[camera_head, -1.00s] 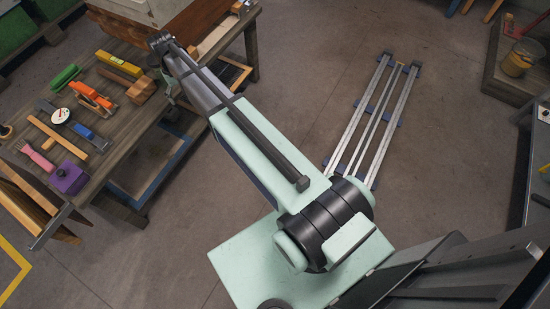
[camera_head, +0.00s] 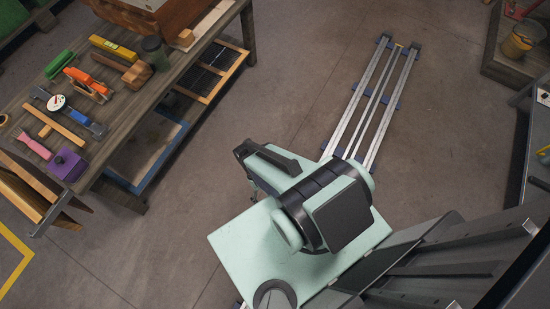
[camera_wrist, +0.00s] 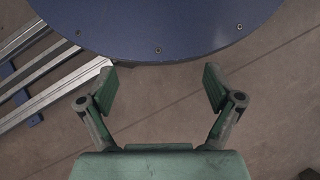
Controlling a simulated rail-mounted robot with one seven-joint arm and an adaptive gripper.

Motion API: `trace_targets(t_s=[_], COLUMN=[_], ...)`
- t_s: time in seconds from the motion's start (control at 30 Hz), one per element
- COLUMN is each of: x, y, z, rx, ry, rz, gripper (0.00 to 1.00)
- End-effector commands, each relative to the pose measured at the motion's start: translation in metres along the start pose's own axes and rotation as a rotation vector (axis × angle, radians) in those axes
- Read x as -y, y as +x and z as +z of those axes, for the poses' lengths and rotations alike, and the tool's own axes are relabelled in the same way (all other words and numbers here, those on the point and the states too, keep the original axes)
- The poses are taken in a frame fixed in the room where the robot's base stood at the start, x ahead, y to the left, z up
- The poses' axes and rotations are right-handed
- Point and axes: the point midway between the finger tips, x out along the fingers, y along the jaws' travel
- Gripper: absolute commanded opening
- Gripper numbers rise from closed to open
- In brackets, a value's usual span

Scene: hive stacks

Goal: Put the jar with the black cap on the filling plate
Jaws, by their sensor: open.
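A dark cylindrical container (camera_head: 154,49) stands upright on the workbench in the head view. It has a dark round top, but it is too small to tell whether it is the jar with the black cap. I cannot make out a filling plate in either view. My gripper (camera_wrist: 160,72) is open and empty in the wrist view, with its two green fingers spread above the floor.
The workbench (camera_head: 118,128) at left holds several tools, a purple box (camera_head: 67,165) and a wooden box (camera_head: 150,17). A large blue rounded surface (camera_wrist: 160,25) lies just beyond my fingertips. Rails (camera_head: 372,100) run along the floor. Another bench (camera_head: 540,130) stands at right.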

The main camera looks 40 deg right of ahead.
Motion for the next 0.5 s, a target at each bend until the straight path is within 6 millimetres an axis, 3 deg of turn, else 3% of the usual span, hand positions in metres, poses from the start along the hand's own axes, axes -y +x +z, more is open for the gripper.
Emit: trace_targets(t_s=[0.07,0.13,0.17,0.5], x=[-0.001,-0.001,-0.001,-0.001], y=[0.013,0.02,0.021,0.024], z=[0.02,0.029,0.031,0.033], rx=[0.026,0.038,0.042,0.046], ry=[0.002,0.003,0.003,0.003], rz=[-0.002,-0.003,-0.004,-0.004], gripper=[0.91,0.73,0.7,0.7])
